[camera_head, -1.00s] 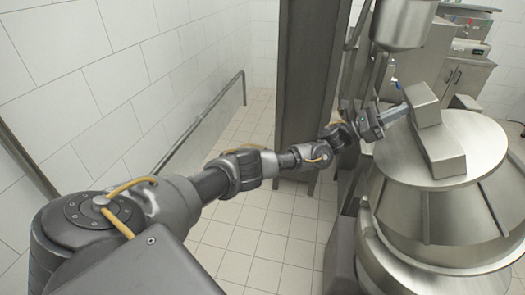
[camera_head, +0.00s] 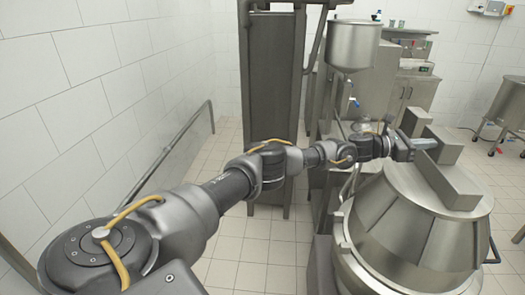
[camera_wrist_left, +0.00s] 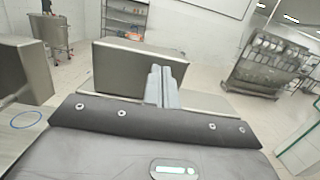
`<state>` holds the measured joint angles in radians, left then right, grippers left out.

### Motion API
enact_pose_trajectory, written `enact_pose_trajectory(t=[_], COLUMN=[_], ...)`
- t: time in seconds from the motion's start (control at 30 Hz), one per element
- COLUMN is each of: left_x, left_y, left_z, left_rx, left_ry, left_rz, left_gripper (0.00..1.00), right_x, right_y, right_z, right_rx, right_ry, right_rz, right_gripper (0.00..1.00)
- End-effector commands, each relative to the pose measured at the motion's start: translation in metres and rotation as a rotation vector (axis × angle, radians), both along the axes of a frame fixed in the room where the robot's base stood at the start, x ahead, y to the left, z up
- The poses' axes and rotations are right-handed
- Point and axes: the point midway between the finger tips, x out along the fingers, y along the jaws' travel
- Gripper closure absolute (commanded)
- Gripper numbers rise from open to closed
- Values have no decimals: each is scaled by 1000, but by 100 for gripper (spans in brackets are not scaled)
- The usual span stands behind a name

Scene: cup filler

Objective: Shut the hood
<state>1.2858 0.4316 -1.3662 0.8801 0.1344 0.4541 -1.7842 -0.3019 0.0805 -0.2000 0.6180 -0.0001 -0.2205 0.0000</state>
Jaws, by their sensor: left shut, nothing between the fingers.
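The hood (camera_head: 398,213) is a large brushed-metal cone on top of a round steel vessel (camera_head: 355,250), at the right of the head view. It looks lowered on the vessel, but I cannot tell whether it is fully seated. My left gripper (camera_head: 425,143) reaches in from the left, at the far left side of the box. Its fingers are together and empty. In the left wrist view the left gripper (camera_wrist_left: 161,80) points at the box (camera_wrist_left: 125,66); contact is unclear. My right gripper is out of view.
A dark steel column (camera_head: 273,100) stands left of the vessel. A steel funnel (camera_head: 353,45) and a cabinet (camera_head: 410,95) stand behind. A handrail (camera_head: 185,140) runs along the left wall. Tiled floor (camera_head: 235,250) is free left of the vessel.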

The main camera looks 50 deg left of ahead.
Motion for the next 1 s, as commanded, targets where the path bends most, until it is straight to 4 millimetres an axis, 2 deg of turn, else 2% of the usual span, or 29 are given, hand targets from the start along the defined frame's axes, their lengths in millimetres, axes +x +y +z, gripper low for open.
enact_pose_trajectory(t=[0.1,0.37,0.83,1.0], left_x=[4,6,5,0], left_y=[3,1,-3,1], left_z=[-4,-5,-5,-4], left_rx=[16,22,21,20], left_ry=[12,20,20,20], left_rz=[14,16,9,4], left_gripper=[100,100,100,100], right_x=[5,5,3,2], right_y=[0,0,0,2], right_z=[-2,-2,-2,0], right_rx=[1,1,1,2], right_ry=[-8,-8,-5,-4], right_rz=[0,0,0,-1], right_gripper=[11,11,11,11])
